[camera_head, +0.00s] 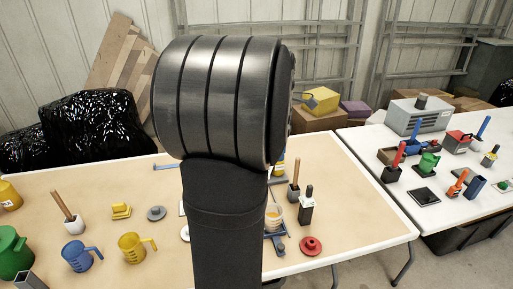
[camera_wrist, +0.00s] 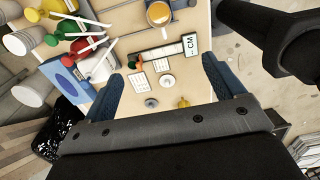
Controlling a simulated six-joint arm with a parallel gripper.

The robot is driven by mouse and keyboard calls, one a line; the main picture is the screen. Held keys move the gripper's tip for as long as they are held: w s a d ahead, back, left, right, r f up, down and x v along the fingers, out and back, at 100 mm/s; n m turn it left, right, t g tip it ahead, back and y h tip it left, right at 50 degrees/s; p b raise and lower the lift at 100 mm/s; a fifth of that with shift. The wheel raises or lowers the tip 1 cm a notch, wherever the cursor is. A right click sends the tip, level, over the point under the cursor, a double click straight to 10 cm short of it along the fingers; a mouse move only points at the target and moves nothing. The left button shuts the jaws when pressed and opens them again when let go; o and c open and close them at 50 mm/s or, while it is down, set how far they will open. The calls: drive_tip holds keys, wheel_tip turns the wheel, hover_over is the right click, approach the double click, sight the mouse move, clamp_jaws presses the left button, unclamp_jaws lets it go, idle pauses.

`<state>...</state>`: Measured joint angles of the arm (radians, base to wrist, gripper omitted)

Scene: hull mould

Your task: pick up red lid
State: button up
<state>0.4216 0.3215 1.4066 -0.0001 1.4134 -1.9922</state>
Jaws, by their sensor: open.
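The red lid (camera_head: 311,246), a round disc with a knob on top, lies on the near right part of the tan-topped table (camera_head: 338,205) in the head view. I cannot make it out for sure in the wrist view. My gripper (camera_wrist: 160,72) shows in the wrist view with its two blue fingers spread apart and nothing held between them. Beyond the fingers are the tabletop and small pale round pieces (camera_wrist: 166,80). In the head view my arm covers the middle of the table, and the gripper cannot be made out there.
A black and white bottle-like item (camera_head: 307,207) and a cup with a wooden-handled tool (camera_head: 294,190) stand behind the lid. A clear cup (camera_head: 273,217) is to its left. Blue (camera_head: 80,256) and yellow (camera_head: 133,247) jugs stand at left. Table right of the lid is clear.

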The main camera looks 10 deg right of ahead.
drive_tip(key=h, duration=0.4)
approach(312, 241)
drive_tip(key=x, duration=0.3)
drive_tip(key=shift+s+a+f, duration=0.1)
drive_tip(key=shift+a+f, duration=0.15)
drive_tip(key=shift+f, duration=0.3)
drive_tip(key=x, duration=0.4)
drive_tip(key=shift+s+d+r, duration=0.15)
drive_tip(key=shift+s+d, duration=0.1)
drive_tip(key=shift+d, duration=0.05)
drive_tip(key=shift+d+f, duration=0.25)
drive_tip(key=shift+f, duration=0.35)
